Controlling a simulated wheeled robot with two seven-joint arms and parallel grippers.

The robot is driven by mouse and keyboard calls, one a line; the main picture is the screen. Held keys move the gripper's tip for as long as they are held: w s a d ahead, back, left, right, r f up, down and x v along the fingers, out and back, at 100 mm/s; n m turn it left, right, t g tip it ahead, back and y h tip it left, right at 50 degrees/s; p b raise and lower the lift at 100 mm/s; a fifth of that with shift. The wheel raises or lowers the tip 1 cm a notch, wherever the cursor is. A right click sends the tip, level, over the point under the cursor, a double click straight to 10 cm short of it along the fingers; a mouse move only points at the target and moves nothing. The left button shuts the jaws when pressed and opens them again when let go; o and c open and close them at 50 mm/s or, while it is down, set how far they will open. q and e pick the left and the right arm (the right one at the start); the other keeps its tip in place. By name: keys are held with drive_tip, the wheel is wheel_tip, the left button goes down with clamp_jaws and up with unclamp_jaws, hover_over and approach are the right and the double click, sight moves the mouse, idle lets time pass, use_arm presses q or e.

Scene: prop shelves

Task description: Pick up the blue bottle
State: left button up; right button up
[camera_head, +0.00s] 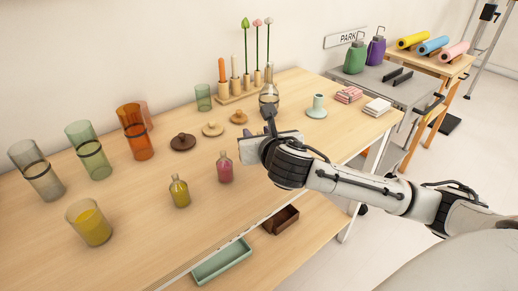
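No blue bottle shows clearly; my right gripper covers part of the tabletop and could hide it. A small yellow bottle (180,192) and a small pink bottle (225,168) stand upright on the wooden table (150,225), left of the gripper. My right gripper (258,132) is over the table's right part, with its arm coming in from the right. Its fingers are seen at an angle, and I cannot tell whether they are open or hold anything. My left gripper is out of view.
A clear flask (268,93) stands just behind the gripper. A pale teal holder (317,108) stands to its right. Tall tinted glasses (135,135), a yellow-filled glass (90,224) and round lids (183,142) occupy the left. Trays (222,262) sit below the front edge.

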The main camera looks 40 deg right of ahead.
drive_tip(key=x, duration=0.4)
drive_tip(key=shift+w+d+f, duration=0.2)
drive_tip(key=shift+d, duration=0.15)
clamp_jaws()
wheel_tip(320, 180, up, 10)
drive_tip(key=p, duration=0.1)
idle(0.4)
